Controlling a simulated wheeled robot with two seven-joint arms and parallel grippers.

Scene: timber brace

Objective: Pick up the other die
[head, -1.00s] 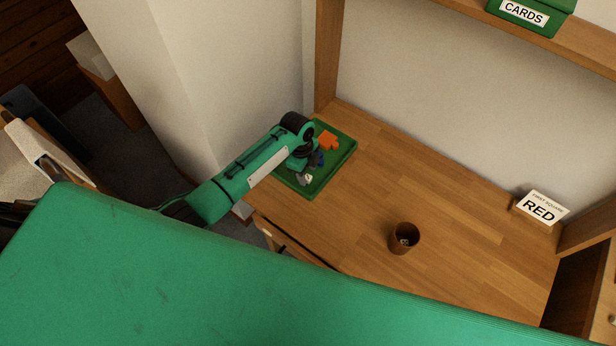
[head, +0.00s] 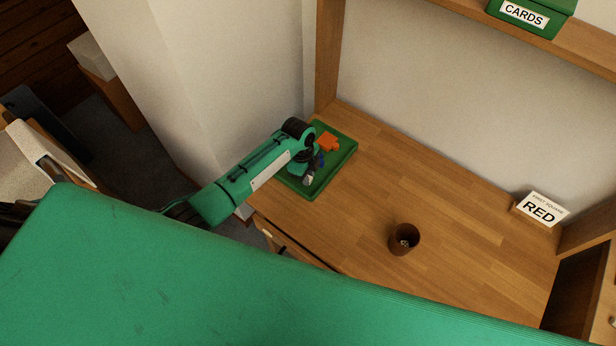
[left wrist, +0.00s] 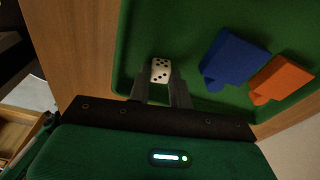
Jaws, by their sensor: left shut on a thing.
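A white die with black pips (left wrist: 160,70) sits between the fingertips of my left gripper (left wrist: 161,77), which is shut on it. In the head view my left gripper (head: 308,178) is over the near part of the green tray (head: 343,158), and the die shows only as a small pale spot. I cannot tell whether the die still touches the tray floor. In the brown cup (head: 404,241) on the desk lies a small pale, dark-spotted thing, perhaps a die (head: 404,243). My right gripper is in neither view.
A blue piece (left wrist: 235,59) and an orange piece (left wrist: 280,79) lie in the tray beside the gripper. A RED sign (head: 540,209) stands at the desk's right. A green CARDS box (head: 528,13) is on the shelf. The desk between tray and cup is clear.

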